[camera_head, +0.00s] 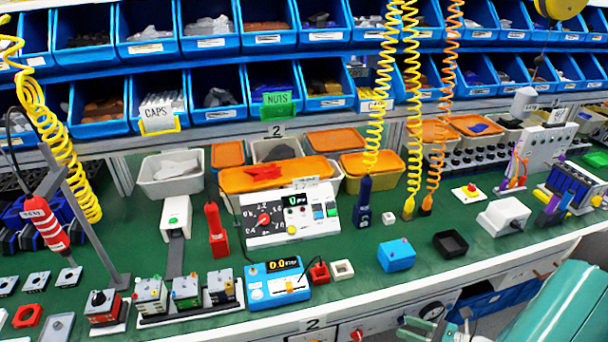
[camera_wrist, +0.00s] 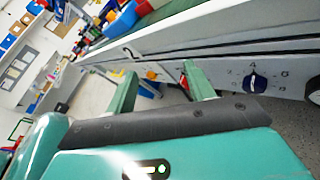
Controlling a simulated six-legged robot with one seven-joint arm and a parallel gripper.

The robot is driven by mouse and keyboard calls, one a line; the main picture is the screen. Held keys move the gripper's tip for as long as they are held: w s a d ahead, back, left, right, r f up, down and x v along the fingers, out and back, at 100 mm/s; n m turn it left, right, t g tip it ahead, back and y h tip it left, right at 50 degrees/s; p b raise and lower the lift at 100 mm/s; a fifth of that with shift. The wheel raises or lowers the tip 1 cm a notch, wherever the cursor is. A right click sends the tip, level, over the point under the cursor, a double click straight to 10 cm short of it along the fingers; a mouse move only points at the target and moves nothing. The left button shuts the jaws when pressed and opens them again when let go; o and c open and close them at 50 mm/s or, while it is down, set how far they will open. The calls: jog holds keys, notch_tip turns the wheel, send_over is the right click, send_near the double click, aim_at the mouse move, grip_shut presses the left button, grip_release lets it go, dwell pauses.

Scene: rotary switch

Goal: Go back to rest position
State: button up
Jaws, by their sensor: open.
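My gripper (camera_wrist: 158,80) shows in the wrist view with two green fingers apart and nothing between them. In the head view my gripper (camera_head: 428,330) is at the bottom edge, right of centre, by the bench front, and is partly cut off. A blue rotary knob (camera_wrist: 254,82) sits on a white panel with numbers around it, right of the fingers and apart from them. In the head view a red knob (camera_head: 357,334) on the bench front lies left of my gripper. Any contact with the bench front is unclear in the head view.
The green bench top (camera_head: 460,275) holds a white control box (camera_head: 290,214), a blue meter (camera_head: 277,283) and a black tray (camera_head: 450,243). Coiled yellow cords (camera_head: 385,90) hang over it. Blue bins (camera_head: 213,92) line the back. The bench's front edge is close to my gripper.

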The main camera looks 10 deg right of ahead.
jog(key=s+a+r+n+g+h, duration=0.1)
jog(key=a+r+n+g+h, duration=0.1)
jog(key=a+r+n, duration=0.5)
jog(key=s+a+r+n+g+h, duration=0.1)
jog(key=a+r+n+h, duration=0.4)
jog(key=r+n, duration=0.9)
jog(key=s+a+r+n+g+h, duration=0.2)
jog(key=a+r+n+h, duration=0.1)
jog(key=a+r+n, duration=0.6)
notch_tip(320, 180, up, 3)
jog(key=shift+a+n+g+h, duration=0.3)
jog(key=shift+n+h, duration=0.1)
jog(key=shift+n, duration=0.7)
